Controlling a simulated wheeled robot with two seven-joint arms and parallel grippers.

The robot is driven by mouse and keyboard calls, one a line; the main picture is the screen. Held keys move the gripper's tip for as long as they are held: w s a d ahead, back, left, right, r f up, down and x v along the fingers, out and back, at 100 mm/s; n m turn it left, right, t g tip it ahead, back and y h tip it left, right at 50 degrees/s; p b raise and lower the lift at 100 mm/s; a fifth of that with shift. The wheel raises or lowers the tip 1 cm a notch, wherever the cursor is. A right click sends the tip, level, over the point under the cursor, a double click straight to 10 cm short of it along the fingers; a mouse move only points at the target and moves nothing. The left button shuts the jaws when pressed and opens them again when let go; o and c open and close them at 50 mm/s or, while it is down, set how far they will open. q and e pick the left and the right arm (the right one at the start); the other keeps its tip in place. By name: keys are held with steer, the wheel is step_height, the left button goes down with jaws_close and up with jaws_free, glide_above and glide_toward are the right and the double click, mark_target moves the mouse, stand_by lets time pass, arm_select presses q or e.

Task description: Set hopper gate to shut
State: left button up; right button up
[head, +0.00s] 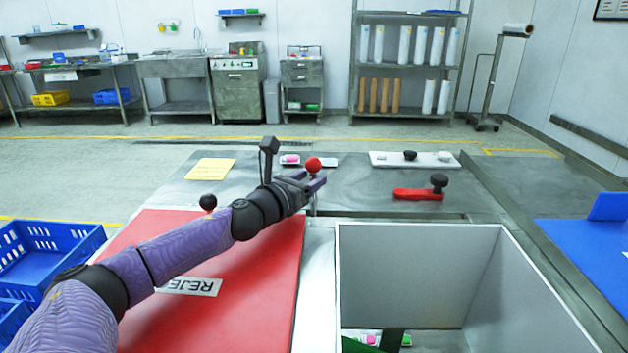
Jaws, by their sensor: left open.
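My left gripper (313,181) reaches in from the left, over the far end of the red panel. It is open, with its fingers right at a red ball knob (314,164) on a thin upright stem. I cannot tell whether the fingers touch the knob or stem. A red lever (416,195) with a black knob (439,180) at its right end lies flat on the grey top to the right. No label in view tells which control is the hopper gate. My right gripper is not in view.
A deep white-walled bin (420,275) opens at the front, with small packs low inside. A red panel (250,290) with a partly hidden label lies left, with a black knob (208,202) near it. A white plate (385,158) with knobs and a yellow sheet (211,168) lie farther back.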

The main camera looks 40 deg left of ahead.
arm_select(q)
steer(key=shift+w+r, duration=0.1)
steer(key=shift+w, duration=0.7)
jaws_close()
stand_by(1.0)
